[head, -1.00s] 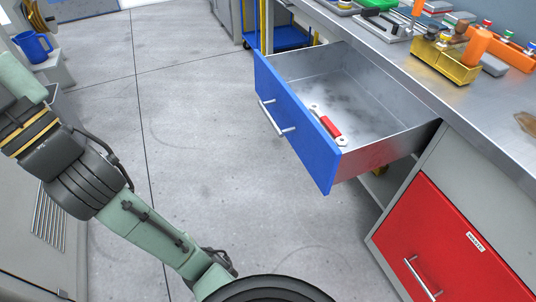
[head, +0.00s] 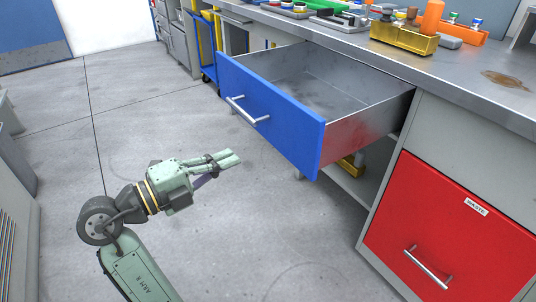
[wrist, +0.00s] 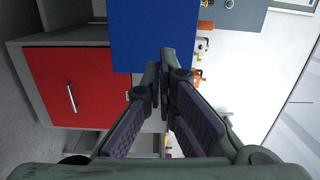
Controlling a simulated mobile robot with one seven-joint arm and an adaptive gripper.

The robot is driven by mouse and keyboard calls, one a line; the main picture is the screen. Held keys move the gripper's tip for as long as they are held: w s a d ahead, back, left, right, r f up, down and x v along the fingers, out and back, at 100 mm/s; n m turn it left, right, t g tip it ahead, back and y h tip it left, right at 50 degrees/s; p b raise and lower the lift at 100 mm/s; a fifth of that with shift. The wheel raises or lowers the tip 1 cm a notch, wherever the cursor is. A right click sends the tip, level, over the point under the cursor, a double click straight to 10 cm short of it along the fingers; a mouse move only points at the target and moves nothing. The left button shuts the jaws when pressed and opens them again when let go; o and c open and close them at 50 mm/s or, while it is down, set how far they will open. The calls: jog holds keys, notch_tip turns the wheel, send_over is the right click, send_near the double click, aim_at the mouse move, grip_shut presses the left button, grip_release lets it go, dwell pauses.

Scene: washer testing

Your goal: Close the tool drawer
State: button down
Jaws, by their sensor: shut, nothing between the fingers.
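The tool drawer (head: 268,112) has a blue front with a silver bar handle (head: 247,111). It is pulled well out from under the workbench. The visible part of its metal inside (head: 330,78) looks bare; the floor near the front is hidden. My gripper (head: 235,158) is shut and empty, in front of the drawer's face and, in the picture, below its handle. It looks apart from the front. In the wrist view the blue front (wrist: 140,40) shows beyond the shut fingertips (wrist: 166,62).
A red waste drawer (head: 440,230) with a silver handle is closed at the right. The workbench top (head: 470,75) holds a yellow bin (head: 403,38) and an orange tray (head: 455,30). A blue cart (head: 209,72) stands behind. The floor left of the drawer is clear.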

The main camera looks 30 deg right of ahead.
jog(key=s+m+g, duration=0.1)
jog(key=p, duration=0.2)
send_near(299, 140)
jog(key=d, duration=0.7)
jog(key=shift+w+r, duration=0.2)
jog(key=shift+w, duration=0.2)
jog(key=shift+d+f, duration=0.15)
jog(key=shift+d, duration=0.35)
jog(key=d+b, duration=0.3)
jog(key=d, duration=0.7)
jog(key=w+d+b, duration=0.1)
jog(key=d+b, duration=0.2)
jog(key=d, duration=0.7)
jog(key=w+d+b, duration=0.1)
jog(key=d+b, duration=0.2)
jog(key=d, duration=0.7)
jog(key=shift+w, duration=0.25)
jog(key=shift+d+b, duration=0.3)
jog(key=shift+d, duration=0.25)
jog(key=shift+w, duration=0.1)
